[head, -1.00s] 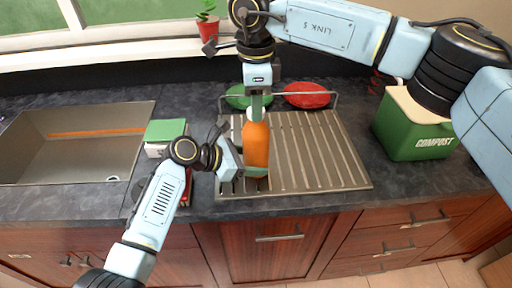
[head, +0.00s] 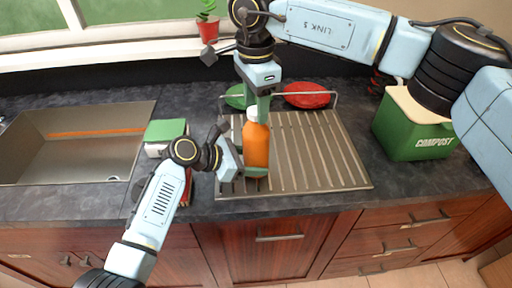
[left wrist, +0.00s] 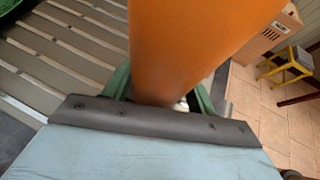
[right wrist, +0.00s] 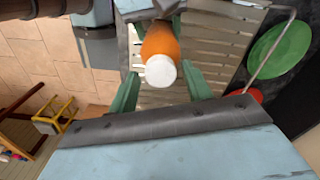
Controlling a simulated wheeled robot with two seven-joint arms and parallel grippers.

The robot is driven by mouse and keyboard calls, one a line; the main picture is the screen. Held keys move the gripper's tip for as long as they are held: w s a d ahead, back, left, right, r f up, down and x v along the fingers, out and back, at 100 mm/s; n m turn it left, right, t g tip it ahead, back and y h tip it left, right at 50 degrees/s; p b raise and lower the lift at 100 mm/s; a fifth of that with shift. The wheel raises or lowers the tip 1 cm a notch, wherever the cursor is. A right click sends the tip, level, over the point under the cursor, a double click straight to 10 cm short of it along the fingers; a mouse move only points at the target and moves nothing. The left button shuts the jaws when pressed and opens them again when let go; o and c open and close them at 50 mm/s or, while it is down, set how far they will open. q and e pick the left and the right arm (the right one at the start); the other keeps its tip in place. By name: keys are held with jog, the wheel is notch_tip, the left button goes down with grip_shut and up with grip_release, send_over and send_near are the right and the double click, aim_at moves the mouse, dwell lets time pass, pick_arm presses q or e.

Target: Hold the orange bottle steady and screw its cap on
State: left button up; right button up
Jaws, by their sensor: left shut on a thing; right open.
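The orange bottle (head: 256,147) stands upright at the left side of the ribbed drainboard. Its white cap (head: 252,114) sits on its top; how tightly it is threaded cannot be seen. My left gripper (head: 250,172) is shut on the bottle's lower part from the left, and the orange body (left wrist: 185,45) fills the space between its fingers. My right gripper (head: 258,103) points down over the cap from above. In the right wrist view its fingers (right wrist: 160,88) are open, one on each side of the cap (right wrist: 160,71), with gaps visible.
The metal drainboard (head: 315,150) has free room right of the bottle. Behind it are a green plate (head: 236,97) and a red plate (head: 307,95) in a wire rack. A compost bin (head: 415,130) stands right, a sink (head: 70,150) left, and a green-topped sponge-like block (head: 165,131) between.

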jog(key=n, duration=1.4)
jog(key=c, duration=0.9)
jog(key=m, duration=0.3)
jog(key=shift+c, duration=0.2)
jog(key=m, duration=1)
jog(key=shift+m, duration=0.4)
jog(key=o, duration=0.9)
jog(key=shift+o, duration=0.2)
